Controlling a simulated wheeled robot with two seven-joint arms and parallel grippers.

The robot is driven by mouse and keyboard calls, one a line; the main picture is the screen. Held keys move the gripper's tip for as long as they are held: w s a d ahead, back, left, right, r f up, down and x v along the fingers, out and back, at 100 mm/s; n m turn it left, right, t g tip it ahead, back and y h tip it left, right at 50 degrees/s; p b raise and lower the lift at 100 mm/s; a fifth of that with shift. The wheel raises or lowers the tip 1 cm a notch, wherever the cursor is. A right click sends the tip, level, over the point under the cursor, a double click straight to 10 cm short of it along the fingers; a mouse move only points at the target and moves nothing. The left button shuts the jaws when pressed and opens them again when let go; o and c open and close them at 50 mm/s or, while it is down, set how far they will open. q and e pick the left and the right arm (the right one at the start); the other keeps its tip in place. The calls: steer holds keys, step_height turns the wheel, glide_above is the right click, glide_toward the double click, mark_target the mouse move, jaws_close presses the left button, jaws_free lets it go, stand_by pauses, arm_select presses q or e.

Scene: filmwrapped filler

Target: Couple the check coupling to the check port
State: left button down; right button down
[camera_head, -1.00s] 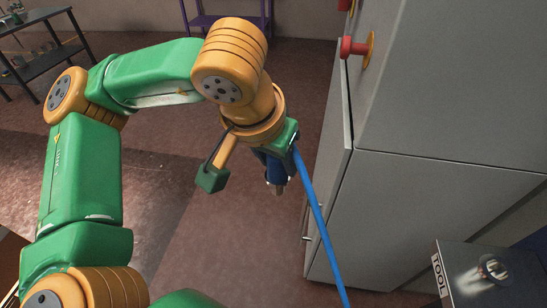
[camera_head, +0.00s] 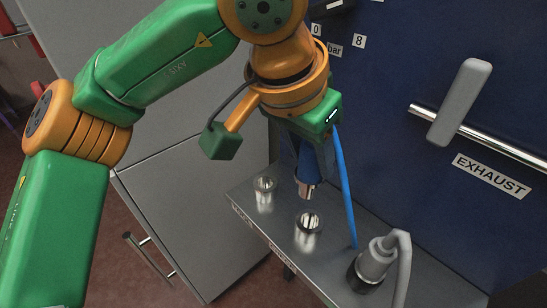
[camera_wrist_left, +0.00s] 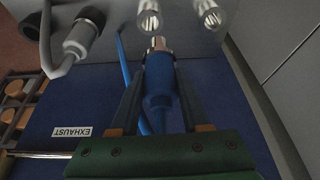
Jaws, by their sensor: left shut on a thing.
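My left gripper (camera_head: 312,140) is shut on a blue coupling with a metal tip, the check coupling (camera_head: 311,168), with a blue hose trailing from it. It points downward over the shelf. The coupling also shows between the fingers in the left wrist view (camera_wrist_left: 158,80). Its tip is apart from the ports. Just in front of the tip in the head view is the middle metal port (camera_head: 308,232), probably the check port; its label is too blurred to read. Another open metal port (camera_head: 265,196) stands to its left. My right gripper is out of view.
A grey coupling (camera_head: 378,258) with a grey hose sits on the shelf (camera_head: 330,262) at the right. Behind is a blue panel (camera_head: 390,150) with a grey handle (camera_head: 460,102), a bar and an EXHAUST label. A grey cabinet (camera_head: 185,205) stands left.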

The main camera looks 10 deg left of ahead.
arm_select(q)
steer(key=shift+s+d+r+m, duration=0.1)
steer(key=shift+d+m, duration=0.1)
steer(key=shift+d, duration=0.2)
steer(key=shift+s+d+r+m, duration=0.1)
steer(key=shift+d+m, duration=0.1)
steer(key=shift+d, duration=0.2)
steer(key=shift+a, duration=0.2)
steer(key=shift+s+f, duration=0.1)
steer(key=shift+f, duration=0.2)
step_height(320, 180, down, 8)
steer(key=b, duration=0.6)
steer(key=shift+f, duration=0.2)
steer(key=shift+f+b, duration=0.35)
steer(key=shift+b, duration=0.05)
steer(key=shift+f, duration=0.3)
